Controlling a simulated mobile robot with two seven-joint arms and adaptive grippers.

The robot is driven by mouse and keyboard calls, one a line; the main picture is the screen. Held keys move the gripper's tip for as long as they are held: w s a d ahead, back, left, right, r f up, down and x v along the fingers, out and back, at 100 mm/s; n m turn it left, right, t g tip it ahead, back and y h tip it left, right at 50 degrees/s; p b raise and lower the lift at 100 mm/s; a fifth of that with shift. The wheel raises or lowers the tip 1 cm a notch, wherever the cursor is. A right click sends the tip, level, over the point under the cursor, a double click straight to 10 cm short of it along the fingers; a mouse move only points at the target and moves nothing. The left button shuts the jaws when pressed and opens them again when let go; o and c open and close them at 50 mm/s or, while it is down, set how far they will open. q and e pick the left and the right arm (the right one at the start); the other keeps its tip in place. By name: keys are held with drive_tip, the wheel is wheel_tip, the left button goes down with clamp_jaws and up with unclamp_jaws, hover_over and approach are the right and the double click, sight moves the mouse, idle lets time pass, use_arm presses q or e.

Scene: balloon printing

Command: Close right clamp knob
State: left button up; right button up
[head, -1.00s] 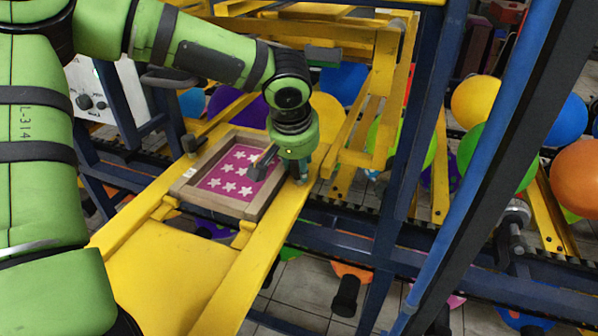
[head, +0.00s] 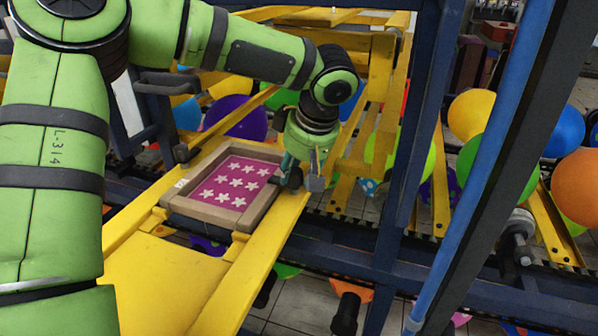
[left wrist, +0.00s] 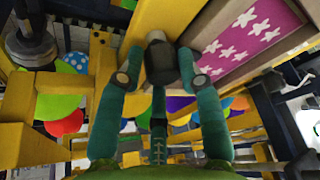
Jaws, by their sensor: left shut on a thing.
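The right clamp knob is a dark, short cylinder (left wrist: 160,64) between my left gripper's fingers in the left wrist view. In the head view it is mostly hidden by the gripper, at the right side of the wooden frame. My left gripper (head: 289,172) points down there, its teal fingers shut on the knob; they also show in the left wrist view (left wrist: 160,72). The wooden frame (head: 205,211) lies on the yellow rails around a magenta sheet with white stars (head: 237,183). The left clamp knob (head: 181,153) is dark and stands at the frame's far left side. My right gripper is out of view.
Yellow rails (head: 262,238) run beside the frame. Blue posts (head: 408,150) and a slanted blue bar (head: 493,150) stand to the right. Several coloured balloons, including an orange one (head: 577,180), hang behind. A dark handle (head: 165,84) is at the left.

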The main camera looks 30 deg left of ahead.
sight(293, 171)
use_arm(q)
drive_tip(key=shift+a+n, duration=0.2)
drive_tip(key=shift+n, duration=0.2)
drive_tip(key=o, duration=1.1)
drive_tip(key=shift+s, duration=0.1)
drive_tip(key=shift+c, duration=0.2)
drive_tip(key=shift+s+a, duration=0.15)
drive_tip(key=shift+a, duration=0.05)
drive_tip(key=shift+d, duration=0.1)
drive_tip(key=shift+d+r, duration=0.15)
drive_tip(key=shift+r, duration=0.15)
drive_tip(key=v, duration=0.2)
drive_tip(key=shift+r, duration=0.3)
drive_tip(key=s+d, duration=0.4)
drive_tip(key=d, duration=0.7)
drive_tip(key=shift+d+f, duration=0.1)
drive_tip(key=shift+f, duration=0.15)
